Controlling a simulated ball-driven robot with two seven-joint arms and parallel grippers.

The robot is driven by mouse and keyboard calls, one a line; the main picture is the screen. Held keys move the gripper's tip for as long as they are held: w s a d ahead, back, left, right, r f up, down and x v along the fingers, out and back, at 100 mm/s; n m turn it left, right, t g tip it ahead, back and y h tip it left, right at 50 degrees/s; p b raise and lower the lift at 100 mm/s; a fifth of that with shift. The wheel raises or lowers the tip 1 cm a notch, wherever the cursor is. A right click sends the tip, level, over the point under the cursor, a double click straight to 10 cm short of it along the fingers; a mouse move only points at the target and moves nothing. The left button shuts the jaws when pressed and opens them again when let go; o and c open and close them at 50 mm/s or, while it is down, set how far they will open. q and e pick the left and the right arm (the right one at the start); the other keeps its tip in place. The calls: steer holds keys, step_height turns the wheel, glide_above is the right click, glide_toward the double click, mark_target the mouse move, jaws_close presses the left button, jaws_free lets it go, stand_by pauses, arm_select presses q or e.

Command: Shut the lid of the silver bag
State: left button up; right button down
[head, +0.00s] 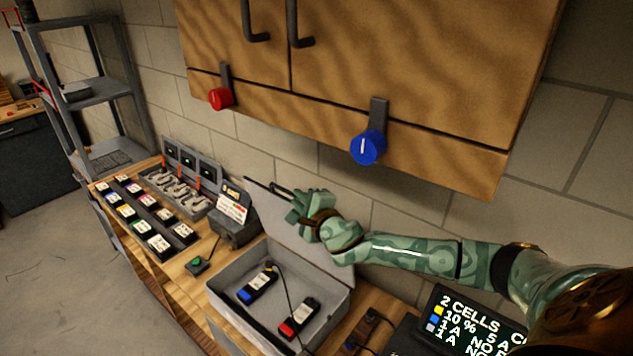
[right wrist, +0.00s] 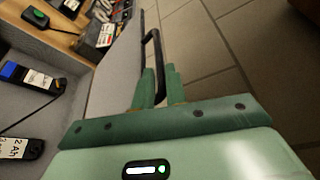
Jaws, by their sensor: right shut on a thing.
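The silver bag (head: 228,310) is an open grey box on the wooden bench, its lid (head: 272,215) raised at the back by the wall. Two battery packs, one with a blue end (head: 258,284) and one with a red end (head: 299,317), lie inside. My right gripper (head: 293,207) is at the lid's upper edge, shut on the black lid handle (head: 280,189). In the right wrist view the handle (right wrist: 154,45) passes between the fingers (right wrist: 158,85), with the grey lid (right wrist: 112,75) beside them. My forearm hides part of the lid. My left gripper is not in view.
A charger box (head: 232,222) and a green button (head: 197,265) stand left of the bag. A battery rack (head: 145,215) is farther left. A display (head: 465,325) is at right. A wooden cabinet (head: 400,60) with red and blue knobs hangs above my arm.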

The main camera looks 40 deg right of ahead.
steer(key=shift+s+a+f+p, duration=0.2)
steer(key=shift+a, duration=0.5)
steer(key=shift+s+a+f+p, duration=0.2)
steer(key=shift+a+p, duration=0.05)
steer(key=shift+a, duration=0.5)
steer(key=shift+s+a+f+p, duration=0.2)
steer(key=shift+a, duration=0.5)
steer(key=c, duration=1.5)
jaws_free()
steer(key=shift+f, duration=0.1)
steer(key=s, duration=0.5)
steer(key=s+a+r, duration=0.1)
steer(key=s, duration=0.4)
steer(key=s+r+b, duration=0.1)
steer(key=s, duration=0.5)
steer(key=shift+a, duration=0.15)
